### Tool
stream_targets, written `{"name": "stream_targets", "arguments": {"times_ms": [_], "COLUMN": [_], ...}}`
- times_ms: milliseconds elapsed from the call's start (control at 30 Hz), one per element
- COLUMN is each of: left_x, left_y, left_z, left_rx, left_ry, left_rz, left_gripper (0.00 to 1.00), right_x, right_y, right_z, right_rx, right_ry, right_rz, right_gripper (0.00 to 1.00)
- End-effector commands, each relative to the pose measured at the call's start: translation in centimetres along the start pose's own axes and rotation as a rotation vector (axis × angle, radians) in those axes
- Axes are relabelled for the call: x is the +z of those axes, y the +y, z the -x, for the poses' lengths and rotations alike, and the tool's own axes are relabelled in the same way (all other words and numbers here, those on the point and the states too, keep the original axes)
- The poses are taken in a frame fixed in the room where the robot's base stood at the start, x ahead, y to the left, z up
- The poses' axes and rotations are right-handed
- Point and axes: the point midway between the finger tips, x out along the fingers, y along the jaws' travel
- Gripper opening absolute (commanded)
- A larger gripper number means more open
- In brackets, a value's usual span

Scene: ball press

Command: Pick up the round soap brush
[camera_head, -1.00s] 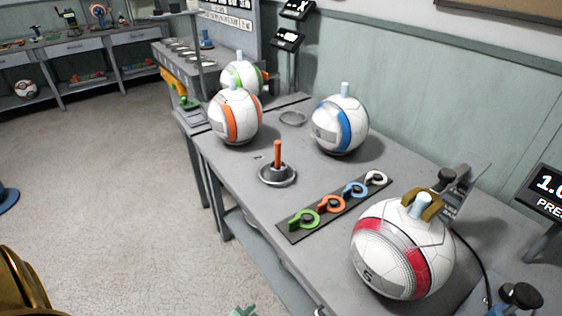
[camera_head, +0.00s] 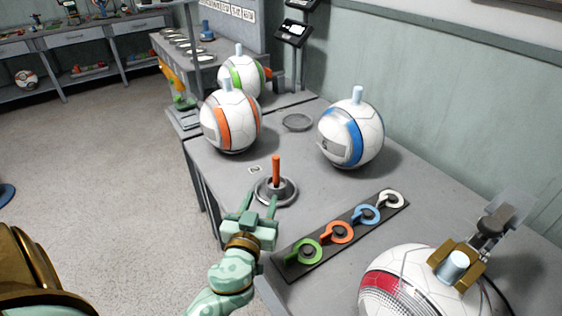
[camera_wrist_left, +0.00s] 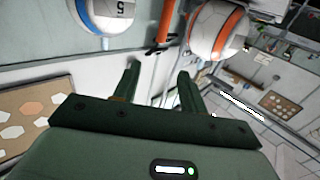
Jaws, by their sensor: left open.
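An upright orange handle (camera_head: 276,171) stands in a round grey dish (camera_head: 289,196) on the grey table. It is the only brush-like thing I see, and its lower end is hard to make out. My left gripper (camera_head: 259,203) is open and empty, with its green fingers just in front of the dish and handle, pointing toward them. In the left wrist view the orange handle (camera_wrist_left: 166,22) shows beyond the two spread fingers (camera_wrist_left: 158,78), with a clear gap.
Balls with orange (camera_head: 223,127) and blue (camera_head: 354,140) bands stand behind the dish. A dark strip (camera_head: 321,258) with coloured ring-shaped pieces lies to the right. A grey ring (camera_head: 297,122) lies farther back.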

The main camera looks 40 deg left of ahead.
Motion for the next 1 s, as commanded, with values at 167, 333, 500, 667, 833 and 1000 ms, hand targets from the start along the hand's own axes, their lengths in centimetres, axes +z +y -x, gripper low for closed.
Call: {"name": "stream_targets", "arguments": {"times_ms": [167, 333, 500, 667, 833, 1000], "left_x": [-0.2, -0.2, 0.1, 0.1, 0.6, 0.8], "left_y": [0.0, -0.1, 0.0, 0.0, -0.2, -0.2], "left_z": [-1.9, -6.2, -9.7, -11.1, -13.3, -15.8], "left_rx": [0.000, -0.001, 0.000, 0.000, -0.001, -0.001], "left_ry": [0.005, 0.005, 0.002, 0.000, 0.001, 0.000], "left_rz": [0.004, 0.002, 0.003, 0.004, -0.001, 0.003], "left_gripper": [0.42, 0.42, 0.42, 0.42, 0.42, 0.42], "right_x": [0.5, 2.8, 3.1, 2.2, 2.2, 2.4], "right_y": [-0.1, -0.3, -0.1, 0.2, 0.2, 0.1], "right_z": [0.2, 0.5, 0.2, 0.1, -0.6, -1.0], "right_rx": [-0.001, -0.004, -0.002, 0.002, 0.000, -0.002], "right_ry": [-0.007, -0.040, -0.047, -0.033, -0.035, -0.040], "right_rz": [0.000, 0.003, 0.005, 0.005, 0.005, 0.005], "right_gripper": [0.00, 0.00, 0.00, 0.00, 0.00, 0.00]}}
